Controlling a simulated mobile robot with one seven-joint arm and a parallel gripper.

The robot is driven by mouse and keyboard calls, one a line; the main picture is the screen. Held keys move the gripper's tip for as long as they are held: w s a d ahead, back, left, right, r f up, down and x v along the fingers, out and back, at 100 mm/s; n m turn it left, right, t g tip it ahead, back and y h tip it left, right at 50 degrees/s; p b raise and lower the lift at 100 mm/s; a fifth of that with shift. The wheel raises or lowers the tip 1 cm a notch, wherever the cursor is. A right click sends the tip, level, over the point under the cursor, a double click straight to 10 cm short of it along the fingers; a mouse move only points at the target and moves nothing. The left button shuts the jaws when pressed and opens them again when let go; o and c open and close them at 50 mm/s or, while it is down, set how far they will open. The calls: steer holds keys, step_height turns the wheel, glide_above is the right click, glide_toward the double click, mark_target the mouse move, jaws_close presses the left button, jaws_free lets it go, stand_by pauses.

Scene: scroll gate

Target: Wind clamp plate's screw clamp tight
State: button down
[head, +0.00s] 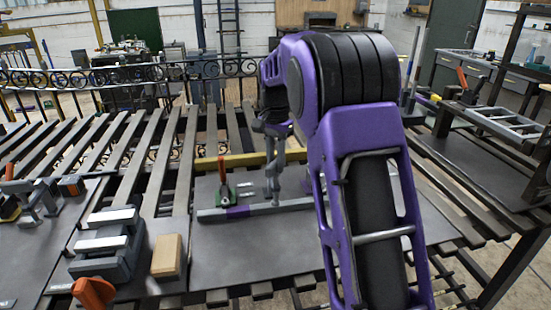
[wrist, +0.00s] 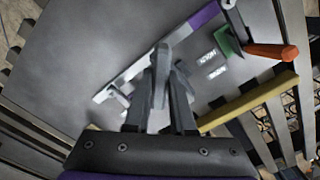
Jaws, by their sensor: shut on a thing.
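The clamp plate (head: 225,248) is a dark grey sheet on the slatted bench, also in the wrist view (wrist: 95,55). A light grey bar with a purple band (head: 238,211) lies across it and crosses the wrist view diagonally (wrist: 135,68). My gripper (head: 272,178) points down over the bar. In the wrist view its fingers (wrist: 163,88) are shut on a slim grey part, seemingly the screw clamp's handle (wrist: 161,56). The fingers hide most of the clamp, so whether its foot presses on the bar cannot be told.
A green toggle clamp with a red-orange handle (head: 223,172) stands left of my gripper, close by. A yellow bar (head: 232,161) runs behind. A grey vise (head: 106,262) and a wooden block (head: 167,256) stand at the left front. An iron scroll fence (head: 135,74) stands behind the bench.

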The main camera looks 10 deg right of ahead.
steer(key=m+p, duration=0.2)
steer(key=m, duration=0.1)
steer(key=shift+r+m, duration=0.25)
steer(key=shift+m, duration=0.05)
steer(key=m+p, duration=0.2)
steer(key=m, duration=0.1)
steer(key=shift+f+m, duration=0.1)
steer(key=shift+m, duration=0.2)
steer(key=m, duration=0.3)
steer(key=shift+f+m, duration=0.1)
steer(key=shift+m, duration=0.2)
steer(key=m, duration=0.3)
steer(key=shift+m, duration=0.3)
steer(key=m, duration=0.5)
steer(key=shift+w, duration=0.1)
steer(key=m, duration=0.5)
steer(key=shift+m, duration=0.4)
steer(key=c, duration=0.8)
jaws_free()
steer(key=shift+c, duration=0.2)
steer(key=shift+o, duration=0.4)
